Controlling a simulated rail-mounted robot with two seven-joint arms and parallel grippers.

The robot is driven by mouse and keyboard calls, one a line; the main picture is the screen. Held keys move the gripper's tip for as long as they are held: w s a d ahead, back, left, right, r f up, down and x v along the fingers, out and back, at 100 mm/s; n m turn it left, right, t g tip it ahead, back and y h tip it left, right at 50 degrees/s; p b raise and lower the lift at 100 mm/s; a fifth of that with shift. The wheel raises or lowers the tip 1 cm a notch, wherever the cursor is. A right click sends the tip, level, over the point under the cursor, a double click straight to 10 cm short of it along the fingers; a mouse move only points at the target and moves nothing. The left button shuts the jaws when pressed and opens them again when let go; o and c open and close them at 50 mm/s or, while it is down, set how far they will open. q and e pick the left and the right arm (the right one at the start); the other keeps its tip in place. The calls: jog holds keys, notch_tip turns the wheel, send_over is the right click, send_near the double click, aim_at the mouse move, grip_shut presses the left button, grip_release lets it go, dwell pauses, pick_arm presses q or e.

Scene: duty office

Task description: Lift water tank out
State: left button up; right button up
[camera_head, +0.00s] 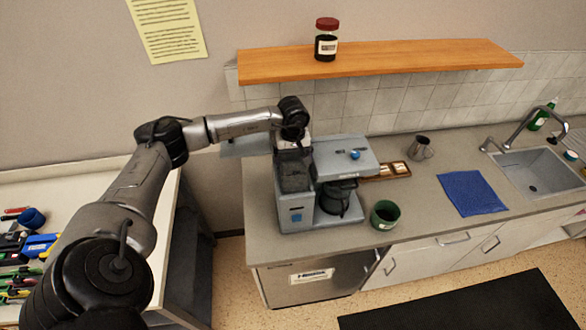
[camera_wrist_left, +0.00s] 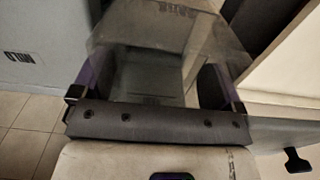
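The water tank (camera_head: 294,174) is a dark, see-through box at the top left of the grey-blue coffee machine (camera_head: 297,216). My left gripper (camera_head: 294,146) is right above it, pointing down; its fingers are hard to make out in the head view. In the left wrist view the clear tank (camera_wrist_left: 155,55) fills the space ahead of the dark gripper bar, and my left gripper's fingers (camera_wrist_left: 160,85) stand wide apart near the bar's ends. Any contact with the tank walls cannot be made out. How deep the tank sits is unclear. My right gripper is not in view.
A glass pot (camera_head: 336,200) stands in the machine, with a green mug (camera_head: 384,214) to its right. A wooden tray (camera_head: 388,171), a metal jug (camera_head: 421,147) and a blue cloth (camera_head: 471,193) lie farther right. A wooden shelf (camera_head: 420,58) with a jar (camera_head: 326,40) hangs above.

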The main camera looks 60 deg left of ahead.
pick_arm(q)
jog(key=c, duration=0.8)
jog(key=shift+o, duration=0.2)
jog(key=shift+r, duration=0.1)
